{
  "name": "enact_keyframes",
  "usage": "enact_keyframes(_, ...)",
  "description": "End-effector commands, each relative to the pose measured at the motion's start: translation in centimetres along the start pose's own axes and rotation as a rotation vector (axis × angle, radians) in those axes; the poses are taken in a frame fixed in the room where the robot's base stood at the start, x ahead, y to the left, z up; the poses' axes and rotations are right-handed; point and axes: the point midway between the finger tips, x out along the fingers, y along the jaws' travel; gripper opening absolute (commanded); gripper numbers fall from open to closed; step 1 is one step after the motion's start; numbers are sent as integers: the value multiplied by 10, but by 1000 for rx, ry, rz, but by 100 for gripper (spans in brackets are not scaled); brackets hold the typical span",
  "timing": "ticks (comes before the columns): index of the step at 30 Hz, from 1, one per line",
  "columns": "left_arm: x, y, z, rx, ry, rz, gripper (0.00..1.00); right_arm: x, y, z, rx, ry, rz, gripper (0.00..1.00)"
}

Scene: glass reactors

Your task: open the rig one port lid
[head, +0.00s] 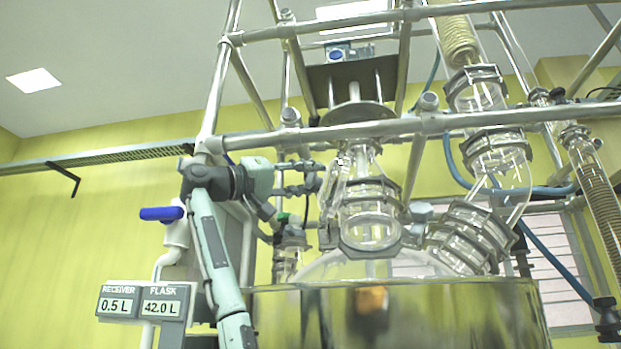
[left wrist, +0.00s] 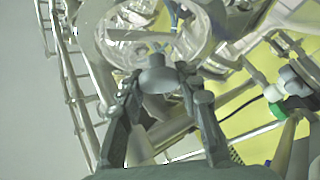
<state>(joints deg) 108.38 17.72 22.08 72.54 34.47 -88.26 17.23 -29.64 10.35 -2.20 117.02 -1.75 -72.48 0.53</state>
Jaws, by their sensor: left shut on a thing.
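My left gripper (head: 314,178) reaches in from the left beside the glass column above the reactor vessel. In the left wrist view its two fingers (left wrist: 162,82) close on a grey rounded knob (left wrist: 158,78). Clear round glass (left wrist: 150,30) lies just beyond the knob; I take the knob and glass to be the port lid. In the head view the fingers end at clear glass (head: 335,188) left of the column. The port opening is not clear to see, and I cannot tell whether the lid is seated or lifted. My right gripper is not in view.
Metal frame bars (head: 330,133) cross in front of the glassware. The glass column (head: 370,210) and a clamped glass joint (head: 470,238) stand close on the right. A green-capped fitting (head: 283,217) is just below my gripper. A display panel (head: 143,301) reads 0.5 L and 42.0 L.

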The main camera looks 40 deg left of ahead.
Motion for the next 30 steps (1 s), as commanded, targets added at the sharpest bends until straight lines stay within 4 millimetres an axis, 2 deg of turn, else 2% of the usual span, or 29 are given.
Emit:
enact_keyframes(3,-2,-1,-2,0,5,-2,0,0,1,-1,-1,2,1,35)
enact_keyframes(4,-1,-1,-2,0,5,-2,36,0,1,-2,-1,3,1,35)
enact_keyframes(9,-1,-1,-1,0,4,-2,55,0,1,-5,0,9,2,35)
enact_keyframes(17,-1,0,0,0,1,-2,55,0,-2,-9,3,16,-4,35)
enact_keyframes(20,-7,0,-1,1,4,-1,55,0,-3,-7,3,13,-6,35)
enact_keyframes(30,-60,-1,-2,1,5,-3,55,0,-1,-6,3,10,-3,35)
